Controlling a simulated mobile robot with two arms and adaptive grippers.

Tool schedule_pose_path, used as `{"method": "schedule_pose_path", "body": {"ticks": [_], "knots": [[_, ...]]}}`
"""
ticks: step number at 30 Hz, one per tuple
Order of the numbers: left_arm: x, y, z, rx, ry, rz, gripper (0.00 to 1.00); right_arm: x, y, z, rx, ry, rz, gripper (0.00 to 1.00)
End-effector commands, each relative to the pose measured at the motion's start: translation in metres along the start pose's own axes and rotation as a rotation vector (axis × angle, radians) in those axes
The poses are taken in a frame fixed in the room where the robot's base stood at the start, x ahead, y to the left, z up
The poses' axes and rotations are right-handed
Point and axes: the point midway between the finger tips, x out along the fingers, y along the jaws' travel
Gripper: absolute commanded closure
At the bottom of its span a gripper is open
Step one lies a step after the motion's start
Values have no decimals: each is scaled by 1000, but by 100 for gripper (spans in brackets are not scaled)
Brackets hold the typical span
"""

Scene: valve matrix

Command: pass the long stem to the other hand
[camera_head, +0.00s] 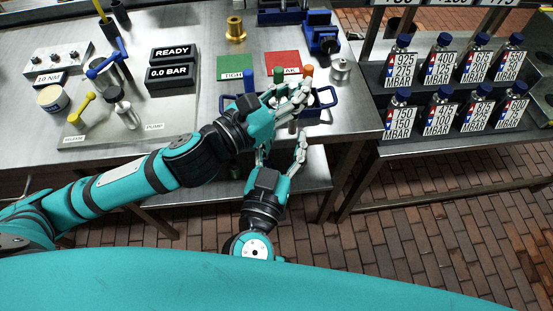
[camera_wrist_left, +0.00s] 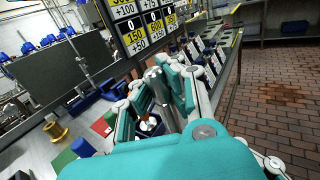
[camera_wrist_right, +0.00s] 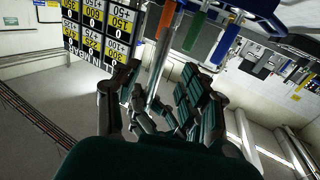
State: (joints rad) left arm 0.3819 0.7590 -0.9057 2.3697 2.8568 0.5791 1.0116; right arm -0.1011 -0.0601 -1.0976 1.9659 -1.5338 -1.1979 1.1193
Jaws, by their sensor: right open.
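The long stem is a thin grey metal rod. It shows between my left gripper's fingers in the left wrist view (camera_wrist_left: 158,86) and runs upright past my right gripper's fingers in the right wrist view (camera_wrist_right: 155,75). My left gripper (camera_head: 292,100) appears shut on it, above the front edge of the bench. My right gripper (camera_head: 282,150) is open just below, its fingers apart on either side of the stem's lower part. In the head view the fingers hide most of the stem. I cannot tell whether a right finger touches it.
A blue-handled tray (camera_head: 326,103) with blue, green and orange handles stands close behind my left gripper. Green (camera_head: 236,66) and red (camera_head: 283,62) mats lie beyond it. A valve panel (camera_head: 120,130) is at left, a bottle shelf (camera_head: 440,140) at right. Open floor lies in front at right.

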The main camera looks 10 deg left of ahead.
Motion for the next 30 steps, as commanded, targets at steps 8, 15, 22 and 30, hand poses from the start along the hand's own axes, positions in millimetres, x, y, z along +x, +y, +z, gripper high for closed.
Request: {"method": "schedule_pose_path", "body": {"ticks": [8,15,22,30], "knots": [[0,0,1,1,-2,-1,100,35,0,0,-1,1,-1,56],[0,0,1,1,-2,-1,100,41,-1,1,0,-2,-2,56],[0,0,1,1,-2,0,100,41,-1,0,0,-2,-2,67],[0,0,1,0,-2,-1,100,41,-1,0,0,-1,-3,100]]}}
